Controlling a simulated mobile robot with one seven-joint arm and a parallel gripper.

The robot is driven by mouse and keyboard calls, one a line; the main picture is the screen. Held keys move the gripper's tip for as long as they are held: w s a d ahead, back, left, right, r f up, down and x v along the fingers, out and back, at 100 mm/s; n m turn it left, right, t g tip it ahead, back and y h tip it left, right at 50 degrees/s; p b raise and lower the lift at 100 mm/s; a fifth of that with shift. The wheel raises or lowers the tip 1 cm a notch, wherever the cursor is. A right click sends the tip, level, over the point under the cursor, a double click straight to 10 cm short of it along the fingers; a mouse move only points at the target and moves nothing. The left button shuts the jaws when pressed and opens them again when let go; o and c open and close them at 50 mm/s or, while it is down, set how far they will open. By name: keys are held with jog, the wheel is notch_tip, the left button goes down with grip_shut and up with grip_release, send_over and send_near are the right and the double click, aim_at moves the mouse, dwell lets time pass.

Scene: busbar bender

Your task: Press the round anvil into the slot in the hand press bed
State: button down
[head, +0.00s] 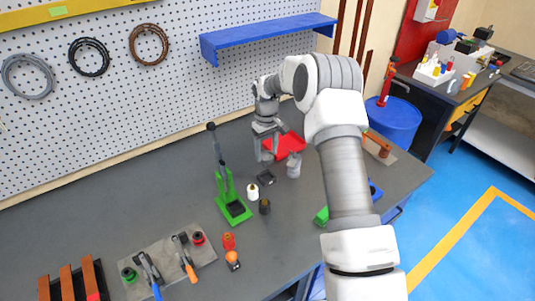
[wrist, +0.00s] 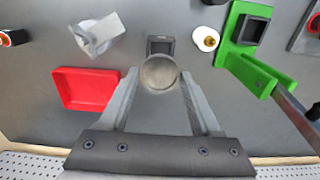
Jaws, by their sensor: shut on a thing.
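My gripper (head: 267,158) is shut on the round anvil, a grey round-faced piece (wrist: 159,72) between the two fingers in the wrist view. In the head view the fingers largely hide it. The green hand press (head: 225,187) stands left of my gripper, with its lever raised. Its bed has a dark square slot (head: 236,209), which also shows in the wrist view (wrist: 250,30) at upper right. My gripper is apart from the press. A dark square block (head: 266,178) is just below the fingers; whether the anvil touches it I cannot tell.
A red tray (head: 290,145) and a grey angular piece (head: 294,166) are to the right. Hand tools lie on a grey mat (head: 208,252) at front left.

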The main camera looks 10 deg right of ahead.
aim_at(267, 158)
dwell(0.4)
jog(key=shift+f+b, duration=2.05)
jog(key=shift+f, duration=0.85)
jog(key=shift+f+b, duration=1.45)
jog(key=shift+f, duration=0.1)
grip_release()
jog(key=shift+r, duration=0.1)
notch_tip(267, 158, up, 17)
jog(key=shift+r, duration=0.2)
